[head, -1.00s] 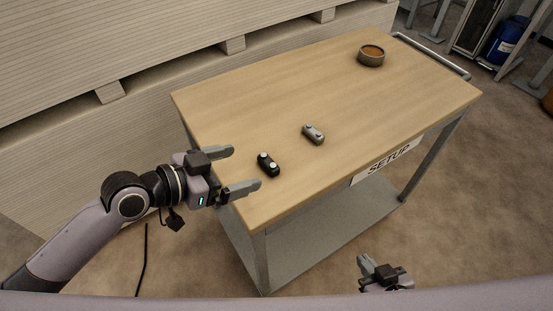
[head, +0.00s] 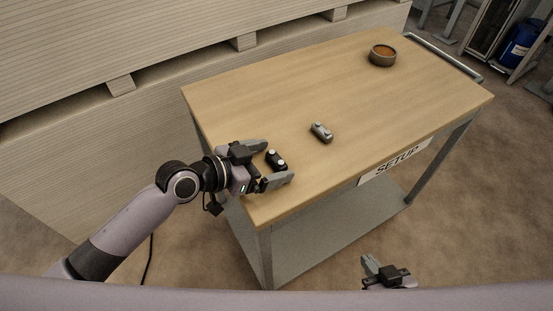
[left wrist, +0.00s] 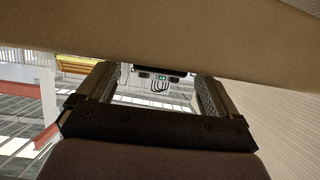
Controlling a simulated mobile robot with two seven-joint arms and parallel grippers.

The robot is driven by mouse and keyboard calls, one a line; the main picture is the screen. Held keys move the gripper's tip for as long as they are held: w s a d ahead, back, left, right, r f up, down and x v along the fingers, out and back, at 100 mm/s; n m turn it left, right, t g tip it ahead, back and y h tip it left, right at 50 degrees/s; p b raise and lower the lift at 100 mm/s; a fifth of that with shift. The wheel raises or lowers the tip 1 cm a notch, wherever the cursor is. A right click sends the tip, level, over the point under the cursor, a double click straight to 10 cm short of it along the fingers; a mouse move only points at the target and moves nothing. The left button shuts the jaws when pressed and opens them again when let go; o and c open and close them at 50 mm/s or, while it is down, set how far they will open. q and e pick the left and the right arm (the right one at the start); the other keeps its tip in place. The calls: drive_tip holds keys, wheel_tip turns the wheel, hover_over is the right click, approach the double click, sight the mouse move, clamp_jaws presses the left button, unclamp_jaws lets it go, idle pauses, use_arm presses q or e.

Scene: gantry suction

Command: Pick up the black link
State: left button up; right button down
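The black link (head: 276,160), with two pale round ends, lies on the wooden table near its left end. My left gripper (head: 280,161) is open, with one finger on each side of the black link in the head view. I cannot tell whether either finger touches it. In the left wrist view the two fingers (left wrist: 153,90) stand apart, and I cannot make out the link between them. My right gripper (head: 378,268) is at the bottom of the head view, away from the table, and partly hidden.
A grey link (head: 321,132) lies on the table (head: 350,85), right of the black one. A round bowl with orange contents (head: 382,55) stands at the far end. A SETUP sign (head: 395,161) is on the front edge.

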use_arm(q)
drive_tip(key=c, duration=1.1)
drive_tip(key=shift+r, duration=0.1)
